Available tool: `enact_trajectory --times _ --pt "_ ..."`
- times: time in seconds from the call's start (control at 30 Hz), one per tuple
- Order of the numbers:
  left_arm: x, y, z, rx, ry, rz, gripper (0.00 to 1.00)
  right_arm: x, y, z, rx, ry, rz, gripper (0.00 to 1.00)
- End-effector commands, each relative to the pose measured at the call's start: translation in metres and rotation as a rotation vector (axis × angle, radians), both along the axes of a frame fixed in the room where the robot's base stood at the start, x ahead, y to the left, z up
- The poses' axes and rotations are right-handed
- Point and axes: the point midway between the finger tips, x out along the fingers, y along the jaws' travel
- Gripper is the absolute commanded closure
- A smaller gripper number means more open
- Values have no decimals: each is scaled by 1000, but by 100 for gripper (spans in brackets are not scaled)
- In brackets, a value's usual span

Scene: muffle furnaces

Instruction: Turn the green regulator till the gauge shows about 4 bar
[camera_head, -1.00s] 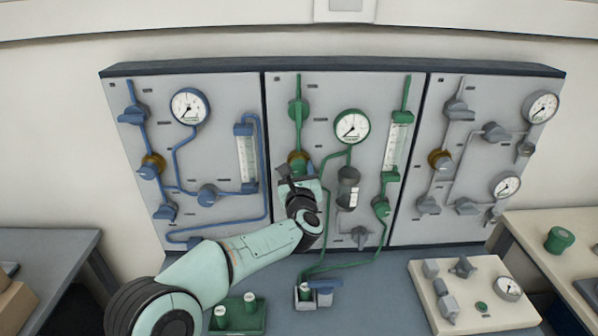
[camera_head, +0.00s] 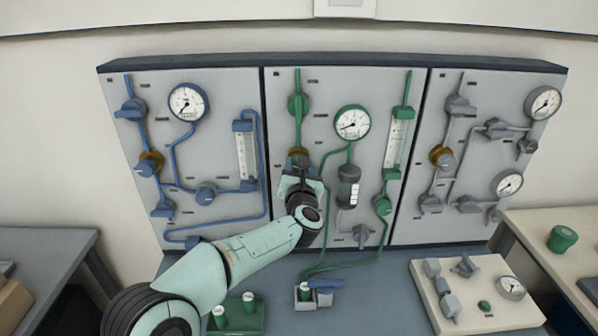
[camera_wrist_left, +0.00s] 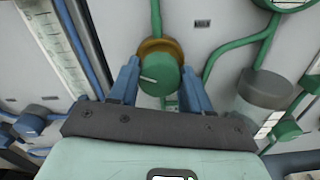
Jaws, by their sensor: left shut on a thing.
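The green regulator (camera_wrist_left: 158,76) is a round green knob with a white mark and a brass collar, on the middle panel. The white mark points to the left in the left wrist view. My left gripper (camera_wrist_left: 160,84) is shut on the knob, with one blue finger on each side. In the head view my left gripper (camera_head: 299,172) hides most of the knob, and the brass collar (camera_head: 299,152) shows above it. The green-rimmed gauge (camera_head: 352,122) is up and right of the knob. Its needle points left and slightly down; its numbers are too small to read. My right gripper is not in view.
A blue-piped panel (camera_head: 225,95) is to the left and a grey-piped panel (camera_head: 480,90) to the right. Green pipes and a dark cylinder (camera_head: 348,190) are close on the gripper's right. A green block with bottles (camera_head: 240,325) stands on the bench below my arm.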

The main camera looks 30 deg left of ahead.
Motion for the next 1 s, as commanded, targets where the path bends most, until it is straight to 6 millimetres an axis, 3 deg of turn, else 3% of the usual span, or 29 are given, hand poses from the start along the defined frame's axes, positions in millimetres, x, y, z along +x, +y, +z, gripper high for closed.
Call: enact_trajectory --times 0.47,1.0 --pt "1 -1 0 387 237 -1 82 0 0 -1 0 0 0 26" --pt "1 -2 0 825 506 0 82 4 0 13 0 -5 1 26"
